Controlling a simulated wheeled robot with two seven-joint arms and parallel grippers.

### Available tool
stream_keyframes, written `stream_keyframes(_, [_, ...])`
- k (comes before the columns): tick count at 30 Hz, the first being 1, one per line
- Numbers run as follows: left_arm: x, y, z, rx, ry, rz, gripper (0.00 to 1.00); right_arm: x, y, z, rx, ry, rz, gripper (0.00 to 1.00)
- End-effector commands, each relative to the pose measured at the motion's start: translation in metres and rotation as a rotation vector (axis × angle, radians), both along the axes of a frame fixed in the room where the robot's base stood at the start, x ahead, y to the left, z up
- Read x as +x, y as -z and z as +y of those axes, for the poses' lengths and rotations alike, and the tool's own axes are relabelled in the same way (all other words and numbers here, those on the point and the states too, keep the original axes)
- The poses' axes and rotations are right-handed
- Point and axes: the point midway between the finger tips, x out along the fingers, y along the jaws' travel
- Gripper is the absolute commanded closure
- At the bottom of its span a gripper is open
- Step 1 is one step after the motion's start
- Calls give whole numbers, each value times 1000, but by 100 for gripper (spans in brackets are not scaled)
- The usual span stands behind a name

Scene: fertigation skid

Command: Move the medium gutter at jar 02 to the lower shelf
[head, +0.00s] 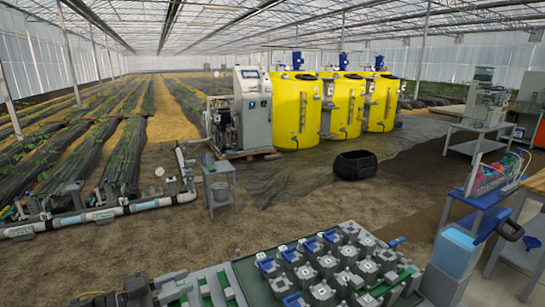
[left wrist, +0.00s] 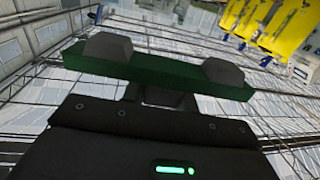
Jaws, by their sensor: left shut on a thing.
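My left gripper (head: 150,287) is at the bottom left of the head view, beside a grey rack of green strips. In the left wrist view a long green bar (left wrist: 155,72), which looks like a gutter, lies crosswise in front of the gripper's dark body. Two grey blocks show along its upper edge. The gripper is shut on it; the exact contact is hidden. No label shows which jar the bar belongs to. The lower shelf cannot be made out. My right gripper is not in view.
A green bench (head: 250,284) holds several grey blocks, some blue-topped. Green strips (head: 222,285) lie in a grey rack at its left. A black tub (head: 355,165) stands on the floor beyond. A blue container (head: 455,252) stands at the right. Yellow tanks (head: 297,110) stand behind.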

Motion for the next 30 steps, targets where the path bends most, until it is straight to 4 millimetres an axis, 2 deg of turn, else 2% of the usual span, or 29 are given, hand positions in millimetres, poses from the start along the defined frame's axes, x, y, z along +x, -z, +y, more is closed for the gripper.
stream_keyframes(1, [-16,3,1,1,-10,3,95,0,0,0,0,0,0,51])
stream_keyframes(6, [-49,14,6,-1,-31,4,95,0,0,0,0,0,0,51])
stream_keyframes(12, [-65,36,11,-2,-42,3,95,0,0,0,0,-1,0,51])
stream_keyframes(21, [-65,45,13,-2,-66,-2,95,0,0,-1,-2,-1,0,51])
stream_keyframes(27, [-48,37,20,-4,-235,-2,95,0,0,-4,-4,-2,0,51])
stream_keyframes(30, [-47,35,20,-6,-339,1,95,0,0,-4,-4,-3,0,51])
